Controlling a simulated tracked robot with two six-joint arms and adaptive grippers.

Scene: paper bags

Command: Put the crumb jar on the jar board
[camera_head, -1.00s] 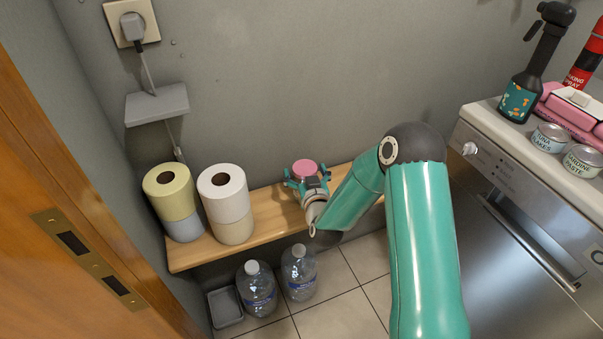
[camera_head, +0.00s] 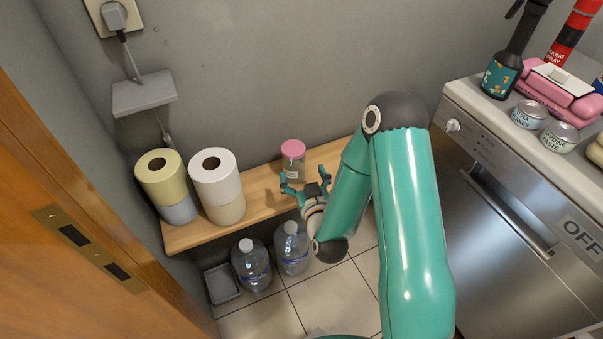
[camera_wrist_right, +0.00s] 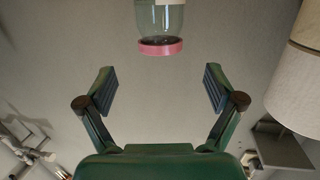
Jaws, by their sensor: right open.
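The crumb jar (camera_head: 293,160) is a clear jar with a pink lid and a pale label. It stands upright on the wooden shelf board (camera_head: 262,192), near the wall. My right gripper (camera_head: 303,183) is open and empty, just in front of the jar and apart from it. In the right wrist view the jar (camera_wrist_right: 160,25) appears upside down, beyond and between the open fingers (camera_wrist_right: 160,88). I cannot tell from these views whether this wooden board is the jar board. My left gripper is not in view.
Stacked paper rolls (camera_head: 217,187) and a yellow roll on a blue one (camera_head: 166,187) stand left on the shelf. Water bottles (camera_head: 291,248) and a grey tray (camera_head: 221,284) are on the floor. An appliance (camera_head: 500,190) with cans and packs stands right. The shelf right of the jar looks clear.

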